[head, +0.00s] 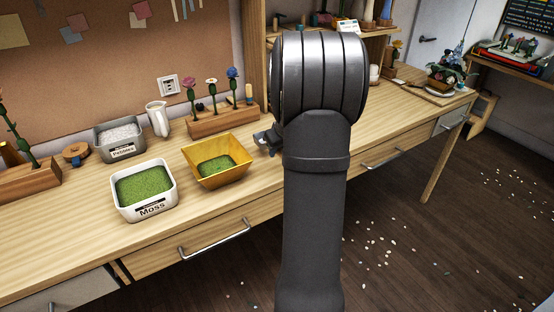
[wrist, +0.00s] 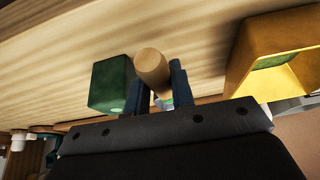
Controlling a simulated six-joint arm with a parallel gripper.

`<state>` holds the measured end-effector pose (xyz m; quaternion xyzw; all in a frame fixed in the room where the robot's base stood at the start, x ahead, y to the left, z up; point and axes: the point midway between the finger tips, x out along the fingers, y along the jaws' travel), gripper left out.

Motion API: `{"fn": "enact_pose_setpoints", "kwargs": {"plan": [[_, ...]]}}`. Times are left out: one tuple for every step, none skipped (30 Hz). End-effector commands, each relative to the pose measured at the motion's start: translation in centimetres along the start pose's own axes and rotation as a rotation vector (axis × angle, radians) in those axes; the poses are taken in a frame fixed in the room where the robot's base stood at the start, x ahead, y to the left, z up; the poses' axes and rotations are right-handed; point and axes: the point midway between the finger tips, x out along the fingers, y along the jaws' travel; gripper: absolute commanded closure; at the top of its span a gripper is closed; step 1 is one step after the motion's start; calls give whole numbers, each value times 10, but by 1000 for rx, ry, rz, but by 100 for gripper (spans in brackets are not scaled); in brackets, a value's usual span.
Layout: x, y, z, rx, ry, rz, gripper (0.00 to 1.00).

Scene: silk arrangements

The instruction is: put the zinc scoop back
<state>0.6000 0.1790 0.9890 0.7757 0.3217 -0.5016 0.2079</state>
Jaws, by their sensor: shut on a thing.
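My gripper (wrist: 157,88) is shut on a round wooden handle (wrist: 152,66), which I take to be the zinc scoop's. The handle stands between the two dark fingers, its end towards the camera. A small pale, shiny part shows below it, but most of the scoop is hidden. In the head view my gripper (head: 267,141) shows only in part, low over the bench right of the yellow pot (head: 218,167); my arm hides the rest and the scoop. The yellow pot, with some moss in it, is at the right of the wrist view (wrist: 270,50).
A dark green block (wrist: 109,84) is close beside my gripper. The white moss tub (head: 145,207) and grey pebble tub (head: 120,153) stand left of the pot. A white jug (head: 157,119) and a wooden flower rack (head: 222,122) stand behind. The bench front is clear.

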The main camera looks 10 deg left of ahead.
Motion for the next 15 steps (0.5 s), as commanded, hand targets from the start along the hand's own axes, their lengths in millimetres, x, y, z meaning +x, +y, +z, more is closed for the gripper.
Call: {"fn": "enact_pose_setpoints", "kwargs": {"plan": [[2,-1,-1,-1,0,0,100],[4,-2,-1,-1,-1,0,100],[6,-2,0,0,-1,-1,100],[9,-2,2,1,-1,0,100],[12,-1,3,1,-1,0,100],[17,-2,6,1,-2,-1,100],[22,-2,8,1,-3,-1,100],[26,-2,10,1,-3,-1,100],[32,-2,13,1,-3,-1,100],[35,-2,14,1,-3,-1,100],[37,-1,15,2,-1,0,100],[39,-1,15,1,0,1,100],[39,-1,15,1,1,1,100],[39,-1,15,1,1,1,100],[38,-1,15,1,1,1,100]]}}
